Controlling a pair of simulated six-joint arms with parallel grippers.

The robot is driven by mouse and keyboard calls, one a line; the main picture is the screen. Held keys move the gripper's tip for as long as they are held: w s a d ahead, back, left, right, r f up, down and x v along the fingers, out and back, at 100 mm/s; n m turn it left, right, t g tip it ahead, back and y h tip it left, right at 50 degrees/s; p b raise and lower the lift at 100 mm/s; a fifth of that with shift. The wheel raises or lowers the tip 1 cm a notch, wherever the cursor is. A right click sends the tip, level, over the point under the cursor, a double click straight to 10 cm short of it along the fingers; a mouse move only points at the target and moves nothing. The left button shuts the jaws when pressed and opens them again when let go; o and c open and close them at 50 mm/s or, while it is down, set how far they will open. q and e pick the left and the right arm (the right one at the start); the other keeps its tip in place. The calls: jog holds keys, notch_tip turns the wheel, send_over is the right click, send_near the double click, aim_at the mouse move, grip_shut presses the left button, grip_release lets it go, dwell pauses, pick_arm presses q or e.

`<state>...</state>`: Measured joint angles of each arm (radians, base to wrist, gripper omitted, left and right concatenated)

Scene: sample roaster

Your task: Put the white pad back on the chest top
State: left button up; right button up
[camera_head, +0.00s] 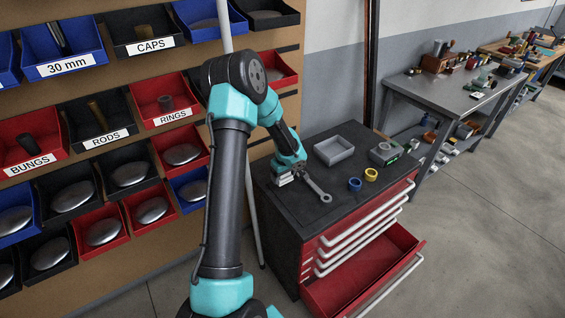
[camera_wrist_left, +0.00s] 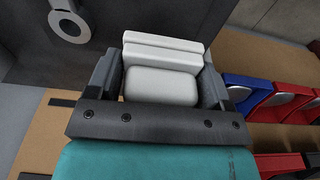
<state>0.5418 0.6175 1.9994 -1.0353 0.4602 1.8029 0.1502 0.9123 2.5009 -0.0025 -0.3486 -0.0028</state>
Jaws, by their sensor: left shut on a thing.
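My left gripper (camera_head: 287,181) is low over the left part of the black chest top (camera_head: 345,212). In the left wrist view its two dark fingers (camera_wrist_left: 160,85) are shut on the white pad (camera_wrist_left: 163,86), a pale block with stepped ridges. In the head view the gripper and arm mostly hide the pad. I cannot tell whether the pad touches the chest top. My right gripper is in neither view.
A grey wrench (camera_head: 319,191) lies just right of the gripper. A grey tray (camera_head: 334,150), blue tape (camera_head: 355,184), yellow tape (camera_head: 371,174) and a grey-green device (camera_head: 384,153) stand farther right. The red bottom drawer (camera_head: 365,270) is open. Bins hang on the left.

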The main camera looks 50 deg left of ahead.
pick_arm(q)
jog(key=w+a, duration=0.3)
jog(key=w+a+f, duration=0.1)
jog(key=w+a, duration=0.2)
jog(key=a, duration=0.1)
jog(key=w+a, duration=0.4)
jog(key=shift+a+f, duration=0.15)
jog(key=shift+f, duration=0.05)
jog(key=shift+w+a, duration=0.1)
jog(key=shift+f, duration=1.8)
jog(key=o, duration=1)
jog(key=shift+f, duration=0.1)
jog(key=shift+c, duration=0.2)
notch_tip(320, 180, up, 12)
jog(key=d, duration=0.1)
jog(key=shift+d, duration=0.2)
